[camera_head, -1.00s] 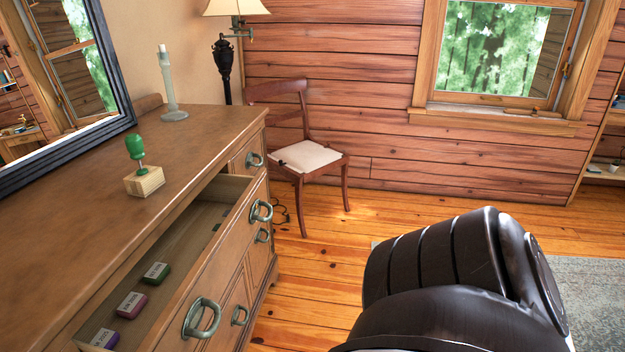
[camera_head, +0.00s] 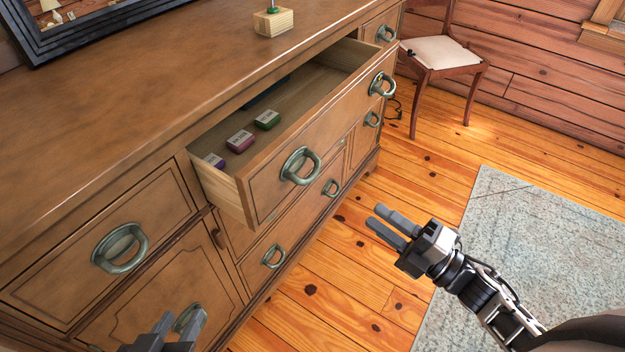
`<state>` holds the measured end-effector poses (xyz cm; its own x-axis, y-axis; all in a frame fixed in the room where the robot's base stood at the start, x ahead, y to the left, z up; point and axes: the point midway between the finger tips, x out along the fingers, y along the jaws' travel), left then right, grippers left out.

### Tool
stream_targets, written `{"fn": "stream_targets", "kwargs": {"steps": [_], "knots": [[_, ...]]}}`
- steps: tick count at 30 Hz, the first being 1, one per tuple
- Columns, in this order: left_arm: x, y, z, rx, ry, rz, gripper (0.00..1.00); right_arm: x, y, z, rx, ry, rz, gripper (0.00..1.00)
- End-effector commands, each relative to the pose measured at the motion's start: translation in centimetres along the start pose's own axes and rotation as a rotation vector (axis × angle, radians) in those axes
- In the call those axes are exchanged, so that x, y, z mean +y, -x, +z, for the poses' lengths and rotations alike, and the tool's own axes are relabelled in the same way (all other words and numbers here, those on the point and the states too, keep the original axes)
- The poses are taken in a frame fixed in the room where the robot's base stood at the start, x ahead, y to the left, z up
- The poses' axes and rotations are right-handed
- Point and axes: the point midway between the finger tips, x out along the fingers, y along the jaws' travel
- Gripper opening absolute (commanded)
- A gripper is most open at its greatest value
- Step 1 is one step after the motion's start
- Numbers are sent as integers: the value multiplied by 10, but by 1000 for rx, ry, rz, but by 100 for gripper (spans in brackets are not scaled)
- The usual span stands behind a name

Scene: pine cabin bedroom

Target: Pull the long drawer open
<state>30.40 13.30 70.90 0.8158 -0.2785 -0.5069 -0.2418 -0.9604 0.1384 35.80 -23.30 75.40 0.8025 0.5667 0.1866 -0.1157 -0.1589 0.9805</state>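The long drawer (camera_head: 270,178) of the brown wooden dresser stands pulled out, its inside showing. Its front carries two greenish ring handles, a nearer one (camera_head: 300,166) and a farther one (camera_head: 382,85). My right gripper (camera_head: 379,222) is open and empty, over the floor to the right of the drawer front and apart from it. My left gripper (camera_head: 165,330) shows only partly at the bottom left, in front of a lower cabinet door and its handle. Its fingertips are dark, and whether they are apart is unclear. Neither gripper is seen touching the long drawer.
Small labelled blocks, green (camera_head: 267,120), maroon (camera_head: 240,141) and purple (camera_head: 214,160), lie in the drawer. A stamp on a wooden block (camera_head: 273,21) stands on the dresser top. A shut drawer (camera_head: 120,248) is at left. A chair (camera_head: 440,52) stands behind; rug (camera_head: 540,225) and floor are open at right.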

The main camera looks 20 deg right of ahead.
Motion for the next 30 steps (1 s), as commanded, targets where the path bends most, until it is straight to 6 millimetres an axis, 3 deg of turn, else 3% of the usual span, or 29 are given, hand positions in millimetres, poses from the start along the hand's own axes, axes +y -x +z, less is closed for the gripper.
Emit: {"fn": "stream_targets", "kwargs": {"steps": [5, 21, 30], "knots": [[1, 1, -3, 6, 3, 2, 36, 1, -8, -2, 52, 62, 9, 30], [2, 4, -6, -6, 10, 1, 36, 3, -118, -8, 48, 55, 12, 30], [1, 3, -4, -16, 12, -1, 36, 1, -153, -9, 47, 54, 7, 30]]}}
